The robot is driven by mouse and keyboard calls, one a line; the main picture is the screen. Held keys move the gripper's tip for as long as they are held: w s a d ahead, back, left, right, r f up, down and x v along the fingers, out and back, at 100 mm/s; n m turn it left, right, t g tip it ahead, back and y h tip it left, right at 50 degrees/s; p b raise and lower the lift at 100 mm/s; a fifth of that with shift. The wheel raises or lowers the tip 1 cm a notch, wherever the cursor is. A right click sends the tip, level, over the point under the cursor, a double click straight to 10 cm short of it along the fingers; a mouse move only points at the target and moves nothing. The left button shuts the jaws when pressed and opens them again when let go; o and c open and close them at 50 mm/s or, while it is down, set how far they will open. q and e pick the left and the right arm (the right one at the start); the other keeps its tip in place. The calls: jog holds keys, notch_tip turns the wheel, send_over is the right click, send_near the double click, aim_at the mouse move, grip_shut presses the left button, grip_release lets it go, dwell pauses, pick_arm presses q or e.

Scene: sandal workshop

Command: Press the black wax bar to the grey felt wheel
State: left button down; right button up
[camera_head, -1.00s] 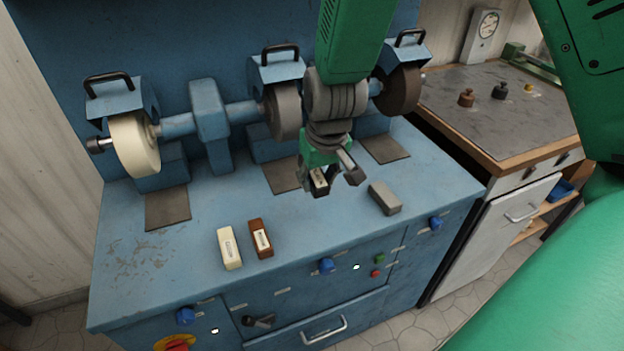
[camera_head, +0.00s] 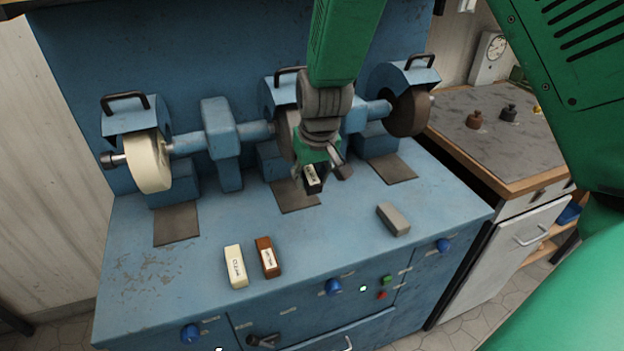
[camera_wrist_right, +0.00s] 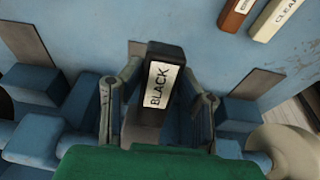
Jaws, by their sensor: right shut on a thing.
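In the head view my right gripper (camera_head: 322,174) is shut on the black wax bar (camera_head: 312,180), held above the bench. The right wrist view shows the bar's white BLACK label (camera_wrist_right: 160,86) between both fingers. The grey felt wheel (camera_head: 285,134) is the middle wheel, largely hidden behind my right gripper and wrist. The bar is in front of and below this wheel, near it; I cannot tell whether they touch. My left gripper is in neither view.
A cream wheel (camera_head: 148,162) stands left and a dark brown wheel (camera_head: 408,112) right on the blue machine (camera_head: 190,290). A clear-labelled cream bar (camera_head: 236,267), a brown bar (camera_head: 268,257) and a grey bar (camera_head: 393,220) lie on its top.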

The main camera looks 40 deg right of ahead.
jog(key=shift+d+f, duration=0.15)
jog(key=shift+d, duration=0.55)
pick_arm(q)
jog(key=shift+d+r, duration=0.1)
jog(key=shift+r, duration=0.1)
pick_arm(e)
jog(key=shift+w+a+r, duration=0.25)
jog(key=shift+a, duration=0.25)
jog(key=shift+w+d, duration=0.1)
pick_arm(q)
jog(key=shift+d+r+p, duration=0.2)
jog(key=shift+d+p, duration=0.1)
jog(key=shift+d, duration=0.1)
pick_arm(e)
jog(key=shift+w+d, duration=0.1)
jog(key=shift+d, duration=0.3)
pick_arm(q)
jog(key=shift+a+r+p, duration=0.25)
jog(key=shift+p, duration=0.05)
pick_arm(e)
jog(key=shift+a, duration=0.3)
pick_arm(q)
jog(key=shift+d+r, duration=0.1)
pick_arm(e)
jog(key=shift+d, duration=0.15)
pick_arm(q)
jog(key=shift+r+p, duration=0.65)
jog(key=shift+p, duration=0.05)
